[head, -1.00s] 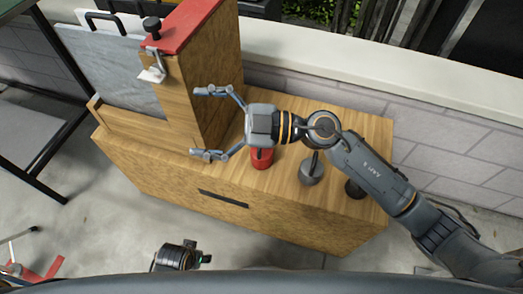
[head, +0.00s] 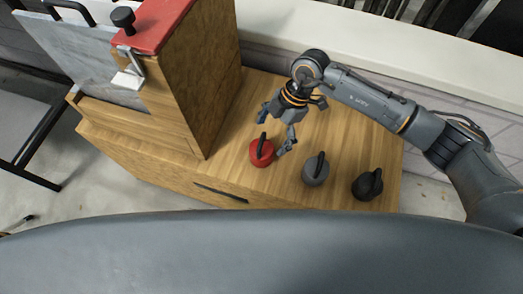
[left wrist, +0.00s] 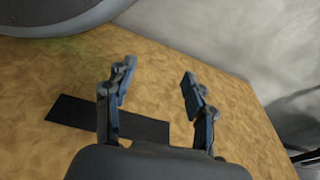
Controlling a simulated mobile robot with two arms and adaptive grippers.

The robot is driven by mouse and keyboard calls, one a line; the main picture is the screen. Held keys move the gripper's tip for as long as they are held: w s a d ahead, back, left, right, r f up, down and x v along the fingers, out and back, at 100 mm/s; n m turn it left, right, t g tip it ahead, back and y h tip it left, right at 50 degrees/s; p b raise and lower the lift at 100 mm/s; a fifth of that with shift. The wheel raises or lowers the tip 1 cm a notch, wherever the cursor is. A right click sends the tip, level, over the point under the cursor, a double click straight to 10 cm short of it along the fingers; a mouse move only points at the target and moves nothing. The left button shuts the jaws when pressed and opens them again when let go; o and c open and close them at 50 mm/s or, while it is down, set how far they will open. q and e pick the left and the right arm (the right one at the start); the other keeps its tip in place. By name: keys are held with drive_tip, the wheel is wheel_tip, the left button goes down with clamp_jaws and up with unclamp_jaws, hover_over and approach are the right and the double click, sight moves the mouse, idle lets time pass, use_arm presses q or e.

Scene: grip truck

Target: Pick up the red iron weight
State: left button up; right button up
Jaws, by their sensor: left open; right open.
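The red iron weight (head: 262,153) stands on the wooden cabinet top in the head view, with a black handle on it. My right gripper (head: 273,134) is open, pointing down at the red weight, with its fingers close to the weight's far and right sides. Whether they touch it I cannot tell. My left gripper (left wrist: 160,90) shows in the left wrist view, open and empty, in front of the cabinet's wooden front face. It is not in the head view.
A grey weight (head: 315,171) and a black weight (head: 367,185) stand to the right of the red one on the cabinet top (head: 225,165). A tall wooden box with a red top (head: 162,22) stands on the left. A low wall (head: 330,25) runs behind.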

drive_tip(key=x, duration=0.3)
drive_tip(key=b+x, duration=0.1)
drive_tip(key=x, duration=0.1)
drive_tip(key=shift+s+a+f, duration=0.15)
drive_tip(key=shift+a+f, duration=0.1)
drive_tip(key=shift+a, duration=0.25)
drive_tip(key=shift+f, duration=0.25)
use_arm(q)
drive_tip(key=r, duration=0.1)
drive_tip(key=w+r, duration=0.2)
drive_tip(key=shift+d+r, duration=0.1)
drive_tip(key=shift+r, duration=0.15)
use_arm(e)
drive_tip(key=shift+c, duration=0.2)
drive_tip(key=c, duration=1.8)
drive_tip(key=shift+a+r, duration=0.15)
drive_tip(key=shift+r, duration=0.35)
drive_tip(key=shift+c, duration=0.3)
wheel_tip(320, 180, up, 8)
drive_tip(key=shift+f+p, duration=0.15)
drive_tip(key=shift+p, duration=0.7)
use_arm(q)
drive_tip(key=s+f, duration=0.3)
drive_tip(key=f, duration=0.2)
drive_tip(key=shift+s+a+f, duration=0.25)
use_arm(e)
drive_tip(key=shift+r, duration=0.85)
